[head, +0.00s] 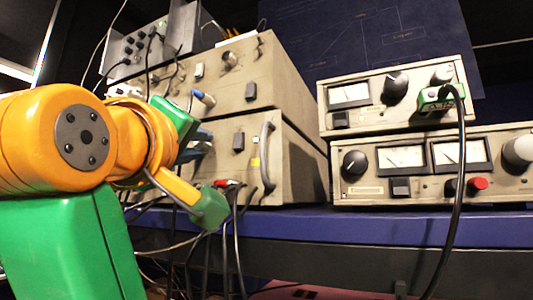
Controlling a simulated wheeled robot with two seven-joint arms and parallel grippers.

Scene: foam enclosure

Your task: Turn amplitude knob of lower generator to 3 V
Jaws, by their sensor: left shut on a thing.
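The lower generator of the left stack is a beige box (286,165) with a handle, a switch and cable sockets on its front. My left gripper (198,162) is at the left part of this front, its green fingertips one above the other. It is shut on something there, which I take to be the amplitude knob. The knob and its scale are hidden behind the gripper, so its setting cannot be read. The upper generator (285,85) sits on top of it. My right gripper is not in view.
Black cables (237,235) hang from the lower generator's front, just right of the gripper. On the right stand two stacked metered instruments (397,92) with knobs, and a thick cable (457,200) hangs before them. All rest on a blue shelf (290,222).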

